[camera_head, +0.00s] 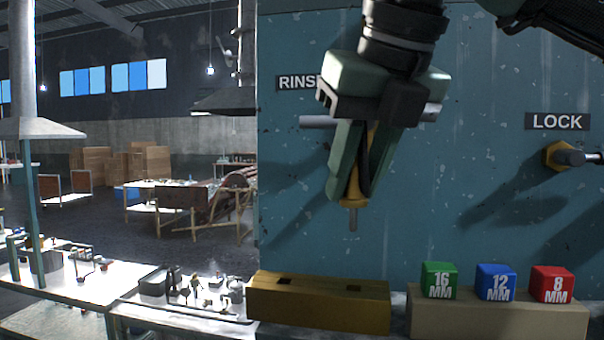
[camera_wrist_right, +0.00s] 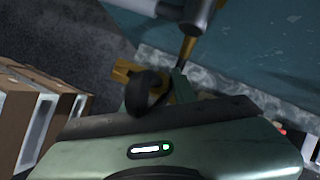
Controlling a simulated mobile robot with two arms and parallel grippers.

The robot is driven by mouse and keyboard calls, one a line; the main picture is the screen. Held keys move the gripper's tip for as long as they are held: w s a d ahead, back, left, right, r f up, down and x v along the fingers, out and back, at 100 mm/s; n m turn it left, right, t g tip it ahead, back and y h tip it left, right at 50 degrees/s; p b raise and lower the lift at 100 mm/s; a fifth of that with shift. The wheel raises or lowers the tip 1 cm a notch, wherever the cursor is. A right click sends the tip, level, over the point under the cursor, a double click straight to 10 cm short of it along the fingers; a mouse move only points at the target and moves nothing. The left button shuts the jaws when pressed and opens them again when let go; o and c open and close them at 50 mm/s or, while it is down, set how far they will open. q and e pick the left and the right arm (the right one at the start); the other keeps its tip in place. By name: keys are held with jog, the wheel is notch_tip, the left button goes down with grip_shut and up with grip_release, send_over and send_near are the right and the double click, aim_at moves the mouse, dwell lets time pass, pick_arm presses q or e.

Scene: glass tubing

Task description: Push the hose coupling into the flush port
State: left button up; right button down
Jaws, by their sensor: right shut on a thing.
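My right gripper (camera_head: 352,192) hangs in front of the blue-green panel, fingers pointing down. It is shut on a yellow, brass-coloured piece with a thin grey tip (camera_head: 352,218), likely the hose coupling; the fingers hide much of it. The tip points down and is clear of the wooden block below. In the right wrist view, yellow parts (camera_wrist_right: 122,70) and a dark rounded piece (camera_wrist_right: 146,92) show by the fingers. I cannot make out a port marked flush. My left gripper is not in view.
A grey rod (camera_head: 316,122) sticks out left of the gripper under a partly covered "RINS…" label (camera_head: 296,82). A brass fitting (camera_head: 560,157) sits under "LOCK". Below stand a slotted wooden block (camera_head: 318,308) and green (camera_head: 440,280), blue (camera_head: 495,282) and red (camera_head: 552,284) cubes.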

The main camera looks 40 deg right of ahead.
aim_at(363, 204)
jog(key=shift+d, duration=0.3)
notch_tip(363, 204, down, 5)
jog(key=b, duration=0.4)
jog(key=shift+a+f, duration=0.1)
jog(key=shift+f, duration=0.1)
jog(key=shift+f+b, duration=0.2)
jog(key=shift+b, duration=0.25)
dwell(1.5)
jog(key=shift+f+b, duration=1.45)
jog(key=shift+f, duration=0.6)
